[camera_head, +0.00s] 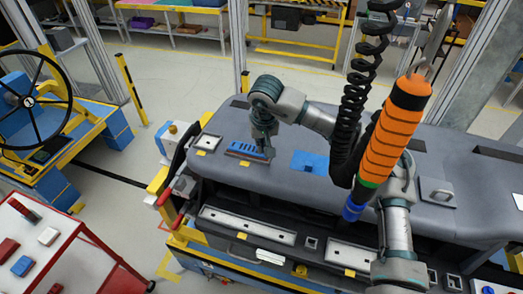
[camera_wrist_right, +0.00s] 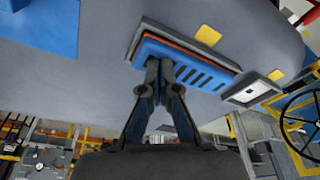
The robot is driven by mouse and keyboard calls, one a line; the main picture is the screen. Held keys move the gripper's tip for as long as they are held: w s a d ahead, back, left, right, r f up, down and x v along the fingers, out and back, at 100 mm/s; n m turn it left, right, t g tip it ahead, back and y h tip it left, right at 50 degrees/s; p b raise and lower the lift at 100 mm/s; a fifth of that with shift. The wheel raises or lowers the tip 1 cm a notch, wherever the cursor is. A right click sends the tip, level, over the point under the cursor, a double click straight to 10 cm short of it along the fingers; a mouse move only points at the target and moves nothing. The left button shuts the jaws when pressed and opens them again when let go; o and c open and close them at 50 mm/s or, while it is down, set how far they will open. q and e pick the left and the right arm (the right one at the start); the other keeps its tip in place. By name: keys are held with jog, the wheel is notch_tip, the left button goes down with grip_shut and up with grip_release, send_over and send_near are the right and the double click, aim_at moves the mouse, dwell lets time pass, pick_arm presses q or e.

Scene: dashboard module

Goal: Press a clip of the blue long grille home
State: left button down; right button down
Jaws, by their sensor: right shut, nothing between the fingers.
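The blue long grille (camera_head: 243,147) lies on the left part of the grey dashboard (camera_head: 225,120), in a recess with a dark frame. In the right wrist view the slotted grille (camera_wrist_right: 190,69) shows an orange-red line along its far edge, between it and the grey frame. My right gripper (camera_head: 267,152) points down at the grille's right end. In the right wrist view its fingers (camera_wrist_right: 161,66) are together and empty, with the tips at the grille's near edge. I cannot tell whether they press on it. The clips are not distinguishable. My left gripper is not in view.
An orange and black tool (camera_head: 395,125) hangs on a coiled black cable in front of my right arm. A blue panel (camera_head: 310,162) lies right of the grille. A small framed vent (camera_head: 208,142) and yellow tags are nearby. A red-edged white table (camera_head: 45,250) stands lower left.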

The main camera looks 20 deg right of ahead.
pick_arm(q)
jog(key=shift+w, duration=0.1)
pick_arm(e)
jog(key=shift+f, duration=0.25)
